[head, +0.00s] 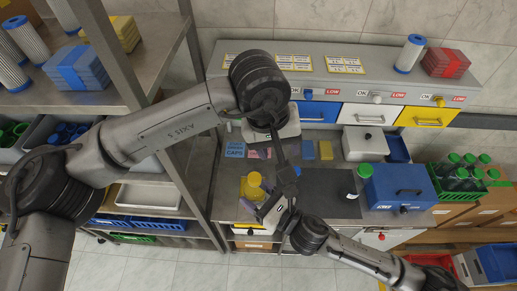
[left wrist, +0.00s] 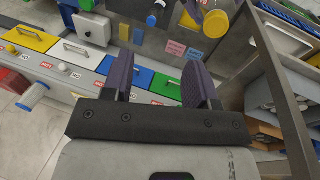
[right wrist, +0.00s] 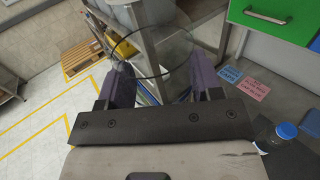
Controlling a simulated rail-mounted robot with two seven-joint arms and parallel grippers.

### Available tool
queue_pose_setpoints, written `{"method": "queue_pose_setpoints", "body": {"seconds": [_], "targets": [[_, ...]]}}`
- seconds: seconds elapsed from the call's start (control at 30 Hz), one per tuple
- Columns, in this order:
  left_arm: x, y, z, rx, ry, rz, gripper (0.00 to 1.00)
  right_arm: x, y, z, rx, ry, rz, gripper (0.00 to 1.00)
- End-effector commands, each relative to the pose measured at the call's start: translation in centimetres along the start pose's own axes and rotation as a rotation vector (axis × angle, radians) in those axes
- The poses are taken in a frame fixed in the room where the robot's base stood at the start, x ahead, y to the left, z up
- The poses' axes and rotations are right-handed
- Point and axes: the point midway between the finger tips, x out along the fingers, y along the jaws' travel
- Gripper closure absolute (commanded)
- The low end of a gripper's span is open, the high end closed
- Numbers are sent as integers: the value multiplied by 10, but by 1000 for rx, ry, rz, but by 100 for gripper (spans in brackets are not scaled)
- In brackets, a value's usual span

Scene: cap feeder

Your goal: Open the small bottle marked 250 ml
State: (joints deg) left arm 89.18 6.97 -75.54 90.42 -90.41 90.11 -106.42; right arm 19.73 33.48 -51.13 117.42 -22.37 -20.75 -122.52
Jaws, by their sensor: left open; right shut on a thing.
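My right gripper (head: 266,202) is shut on this bottle's body; in the right wrist view the see-through bottle (right wrist: 160,48) shows faintly between the fingers. My left gripper (head: 284,172) is open and empty, just right of the yellow cap and apart from it. The left wrist view shows its spread fingers (left wrist: 160,85), with the yellow cap (left wrist: 216,23) beyond them. A blue-capped bottle (right wrist: 286,132) stands nearby, and a green-capped bottle (head: 364,172) stands farther right. I cannot read any volume marking.
A dark mat (head: 330,193) lies right of the grippers. A blue box (head: 400,187) and a green crate of green-capped bottles (head: 465,180) stand to the right. Coloured drawers (head: 370,115) line the back. A shelf rack post (head: 175,160) stands close on the left.

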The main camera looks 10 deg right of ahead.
Motion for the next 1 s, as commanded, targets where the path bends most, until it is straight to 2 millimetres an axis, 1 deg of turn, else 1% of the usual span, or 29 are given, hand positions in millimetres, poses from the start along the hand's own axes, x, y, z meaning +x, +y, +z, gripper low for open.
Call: {"method": "queue_pose_setpoints", "body": {"seconds": [0.03, 0.1, 0.2, 0.3, 0.47, 0.57, 0.8, 1.0], "targets": [[0, -11, 2, 66, -13, -66, 47, 0, 0, 0, 0, 0, 0, 100], [-2, -24, 5, 161, -44, -144, 47, 0, 0, 0, 0, 0, 0, 100], [-4, -35, 9, 275, -85, -212, 47, 0, 0, 0, 0, 0, 0, 100], [-5, -39, 10, 357, -107, -232, 47, 0, 0, 0, 0, 0, 0, 100], [-3, -40, 10, 429, -115, -226, 47, 0, 0, 0, 0, 0, 0, 100], [5, -41, 11, 446, -117, -225, 47, 0, 0, 0, 0, 0, 0, 100], [36, -49, 13, 448, -119, -223, 47, 0, 0, 0, 0, 0, 0, 100], [58, -54, 14, 446, -118, -223, 47, 0, 0, 0, 0, 0, 0, 100]]}}
